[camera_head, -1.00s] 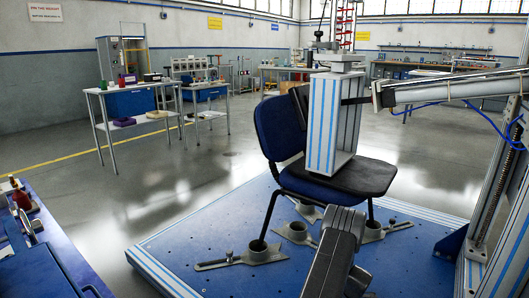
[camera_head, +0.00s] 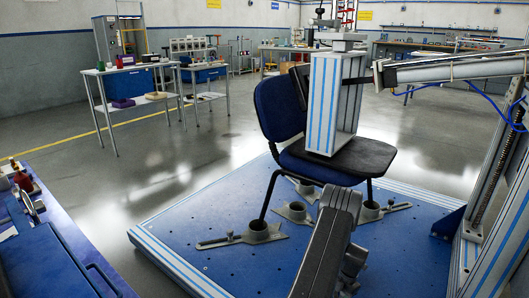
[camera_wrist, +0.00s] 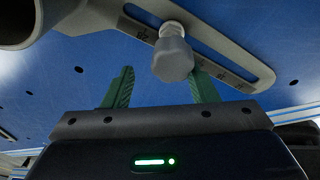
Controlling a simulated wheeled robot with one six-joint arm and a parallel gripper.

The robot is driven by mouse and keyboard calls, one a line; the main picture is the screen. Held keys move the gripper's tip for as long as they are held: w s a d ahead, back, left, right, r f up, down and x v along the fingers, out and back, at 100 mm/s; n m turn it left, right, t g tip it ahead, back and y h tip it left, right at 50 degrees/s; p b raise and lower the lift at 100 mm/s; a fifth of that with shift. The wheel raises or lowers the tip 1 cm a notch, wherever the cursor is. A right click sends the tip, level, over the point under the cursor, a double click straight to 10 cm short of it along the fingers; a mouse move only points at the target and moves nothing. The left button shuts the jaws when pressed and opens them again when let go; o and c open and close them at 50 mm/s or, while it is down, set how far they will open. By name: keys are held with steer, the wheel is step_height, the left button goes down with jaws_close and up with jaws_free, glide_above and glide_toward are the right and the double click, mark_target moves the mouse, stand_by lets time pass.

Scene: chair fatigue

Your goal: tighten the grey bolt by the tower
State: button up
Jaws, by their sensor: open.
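The grey bolt (camera_wrist: 173,55) has a knobbed head and stands on a slotted grey clamp plate (camera_wrist: 235,68) in the wrist view. My gripper (camera_wrist: 162,72) is open, its two green fingers apart, with the bolt head showing between and just beyond the fingertips. I cannot tell whether they touch. In the head view, my arm hides the fingers. A bolt shows there on the right clamp plate (camera_head: 397,207), on the side of the upright tower (camera_head: 492,165); another stands on the left clamp plate (camera_head: 240,240).
A blue chair (camera_head: 278,108) stands on the blue platform (camera_head: 180,258), with a metal block (camera_head: 333,105) on its seat. A horizontal beam (camera_head: 450,70) reaches over from the right. A blue bench (camera_head: 50,255) stands at the near left.

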steer(key=shift+s+n, duration=0.25)
steer(key=shift+n, duration=0.85)
